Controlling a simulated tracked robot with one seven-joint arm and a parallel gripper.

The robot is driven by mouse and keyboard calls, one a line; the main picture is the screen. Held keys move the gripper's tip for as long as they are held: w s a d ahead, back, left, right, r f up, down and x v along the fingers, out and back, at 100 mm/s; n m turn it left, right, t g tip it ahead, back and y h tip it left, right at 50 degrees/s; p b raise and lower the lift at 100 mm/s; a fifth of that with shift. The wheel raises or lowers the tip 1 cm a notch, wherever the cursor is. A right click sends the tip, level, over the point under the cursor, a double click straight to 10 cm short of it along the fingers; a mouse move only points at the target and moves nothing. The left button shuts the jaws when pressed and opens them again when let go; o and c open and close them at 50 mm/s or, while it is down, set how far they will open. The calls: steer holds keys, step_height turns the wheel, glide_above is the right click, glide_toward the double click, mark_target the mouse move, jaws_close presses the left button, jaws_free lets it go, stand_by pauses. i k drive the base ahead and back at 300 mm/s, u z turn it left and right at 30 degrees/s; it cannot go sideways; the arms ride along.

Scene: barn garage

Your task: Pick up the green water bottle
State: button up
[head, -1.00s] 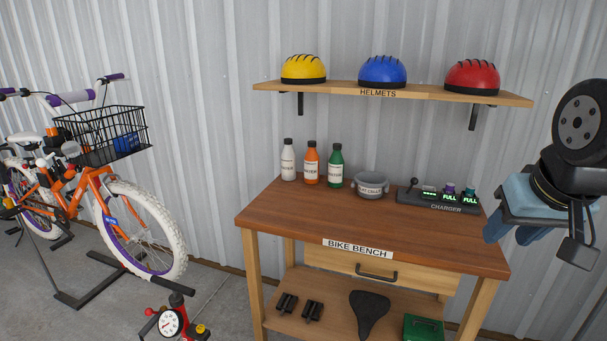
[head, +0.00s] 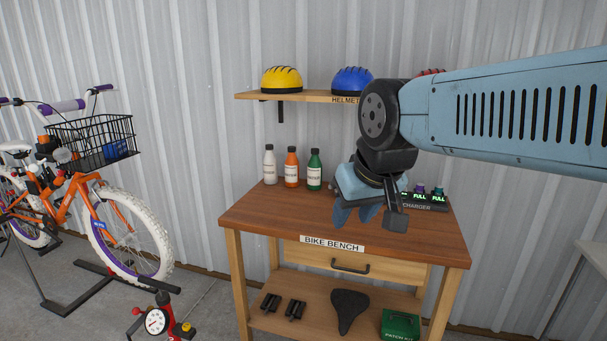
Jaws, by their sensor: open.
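The green water bottle (head: 314,171) stands upright on the bike bench top (head: 275,220), with a black cap and a pale label. It is the rightmost of three bottles, beside the orange bottle (head: 291,168); the white bottle (head: 270,166) is at the left. My gripper (head: 355,214) is open, with its blue fingers pointing down over the right half of the bench, to the right of the green bottle and apart from it. I see nothing between the fingers. My arm comes in from the right and hides the grey bowl and part of the charger.
A charger (head: 427,202) with lit displays sits right of my gripper. A shelf (head: 318,97) above holds yellow (head: 281,79), blue (head: 351,81) and mostly hidden red helmets. The bench's front left is clear. A bike (head: 90,200) and pump (head: 160,320) stand left.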

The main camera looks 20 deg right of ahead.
mark_target(314, 166)
steer(key=u, duration=0.4)
steer(key=i, duration=1.05)
steer(key=z, duration=0.45)
